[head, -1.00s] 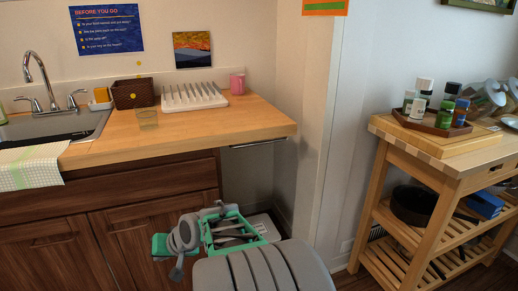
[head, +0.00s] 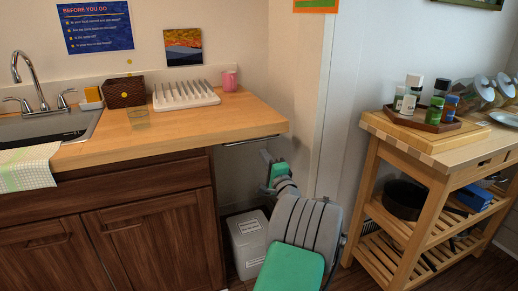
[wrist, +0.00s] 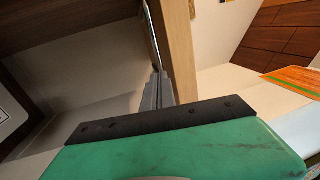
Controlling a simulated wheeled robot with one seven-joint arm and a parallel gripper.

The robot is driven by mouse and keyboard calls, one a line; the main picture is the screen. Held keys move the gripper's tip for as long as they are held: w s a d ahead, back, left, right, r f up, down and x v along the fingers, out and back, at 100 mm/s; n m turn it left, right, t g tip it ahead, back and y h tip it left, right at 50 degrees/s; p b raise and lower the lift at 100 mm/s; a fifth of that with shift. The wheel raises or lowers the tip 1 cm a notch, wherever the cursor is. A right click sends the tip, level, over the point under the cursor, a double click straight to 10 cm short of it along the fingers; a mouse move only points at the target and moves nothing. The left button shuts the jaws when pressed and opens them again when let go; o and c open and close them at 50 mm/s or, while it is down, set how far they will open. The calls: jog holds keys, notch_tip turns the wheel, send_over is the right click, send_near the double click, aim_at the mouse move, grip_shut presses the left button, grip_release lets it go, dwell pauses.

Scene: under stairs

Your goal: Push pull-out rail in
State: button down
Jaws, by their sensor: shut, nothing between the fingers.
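The pull-out rail (head: 250,141) is a thin metal bar under the right end of the wooden counter, above an open gap beside the cabinet. It shows in the wrist view (wrist: 151,32) as a thin bright bar along the counter's underside. My gripper (head: 265,154) is just below the rail's right part in the head view, its fingers pointing up. In the wrist view my fingers (wrist: 160,88) are together and empty, close to the line of the rail. I cannot tell whether they touch it. My wrist housing hides the lower part of the wrist view.
A white bin (head: 248,243) stands on the floor in the gap under the counter (head: 200,122). A dark wood cabinet (head: 150,230) is to the left. A wooden cart (head: 440,165) with bottles stands to the right. The wall is close behind my gripper.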

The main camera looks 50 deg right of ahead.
jog(key=x, duration=0.5)
jog(key=shift+w+d, duration=0.1)
jog(key=shift+w, duration=0.1)
